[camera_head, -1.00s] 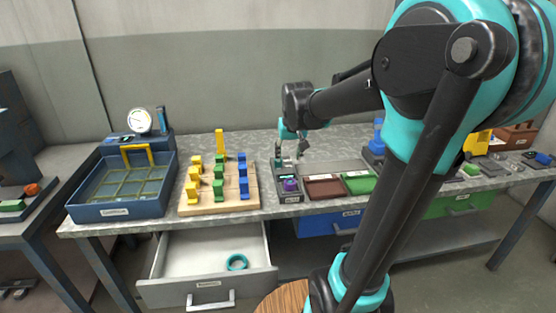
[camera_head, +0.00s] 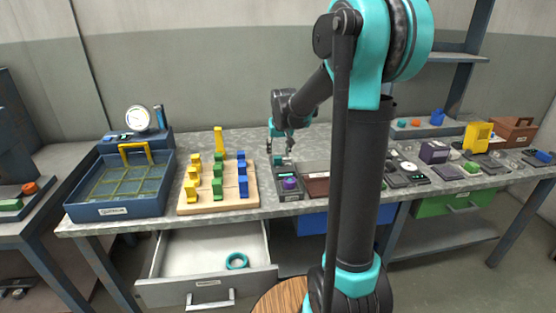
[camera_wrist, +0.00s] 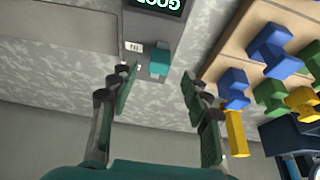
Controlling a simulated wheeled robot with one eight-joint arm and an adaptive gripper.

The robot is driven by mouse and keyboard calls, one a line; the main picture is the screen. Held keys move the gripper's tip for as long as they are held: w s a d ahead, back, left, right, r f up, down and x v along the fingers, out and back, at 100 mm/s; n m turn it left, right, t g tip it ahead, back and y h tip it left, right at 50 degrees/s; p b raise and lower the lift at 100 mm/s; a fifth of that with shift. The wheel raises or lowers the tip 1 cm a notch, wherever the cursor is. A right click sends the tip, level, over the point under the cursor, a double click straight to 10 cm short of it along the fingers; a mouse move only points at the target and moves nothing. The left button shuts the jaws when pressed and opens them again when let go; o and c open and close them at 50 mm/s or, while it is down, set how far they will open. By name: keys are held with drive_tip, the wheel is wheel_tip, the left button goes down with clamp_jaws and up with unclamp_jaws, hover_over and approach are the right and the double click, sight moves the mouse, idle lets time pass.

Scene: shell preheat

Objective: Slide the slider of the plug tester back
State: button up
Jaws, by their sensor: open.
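The plug tester (camera_head: 289,196) is a small dark grey box near the front edge of the bench, with a purple plug in it. In the wrist view its body (camera_wrist: 133,30) is at the top, with a lit green display reading GOOD upside down. In the head view my gripper (camera_head: 281,150) hangs over the bench behind the tester. Contact cannot be told.
A wooden board (camera_head: 217,203) with yellow, green and blue blocks stands left of the tester. A red-brown tray (camera_head: 317,188) is close on its right. A blue tank (camera_head: 118,211) is farther left. An open drawer (camera_head: 207,288) holds a teal ring (camera_head: 237,261).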

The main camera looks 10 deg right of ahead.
sight(278, 158)
drive_tip(key=shift+x, duration=3)
drive_tip(key=shift+c, duration=0.4)
clamp_jaws()
